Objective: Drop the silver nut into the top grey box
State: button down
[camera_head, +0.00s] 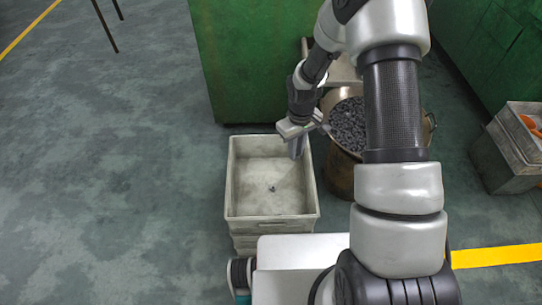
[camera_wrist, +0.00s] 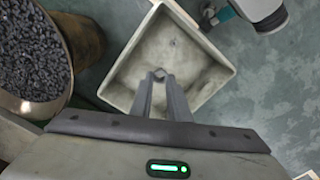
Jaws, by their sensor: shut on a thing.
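The top grey box (camera_head: 272,224) is the uppermost of a stack on the floor, open at the top. A small nut (camera_head: 273,188) lies on its floor, and this nut also shows in the wrist view (camera_wrist: 172,43). My gripper (camera_head: 297,153) is over the box's right back part, pointing down. In the wrist view my gripper (camera_wrist: 160,78) is shut on a small silver nut (camera_wrist: 159,73) at its fingertips, above the box (camera_wrist: 126,58). The held nut is too small to make out in the head view.
A round metal bin (camera_head: 341,178) full of dark small parts (camera_head: 347,122) stands right of the box, partly behind my arm. A green machine (camera_head: 250,60) stands behind. Grey crates (camera_head: 503,160) with orange things stand at the far right. The floor at left is clear.

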jog(key=w+a+f+n+b, duration=0.3)
jog(key=w+f+b, duration=0.1)
jog(key=f, duration=0.3)
jog(key=w+a+f+n+b, duration=0.4)
jog(key=f+b, duration=0.3)
jog(key=f, duration=0.1)
jog(key=shift+w+f, duration=0.25)
jog(key=c, duration=1.6)
grip_release()
notch_tip(320, 180, up, 18)
jog(key=p, duration=0.3)
jog(key=shift+f, duration=0.25)
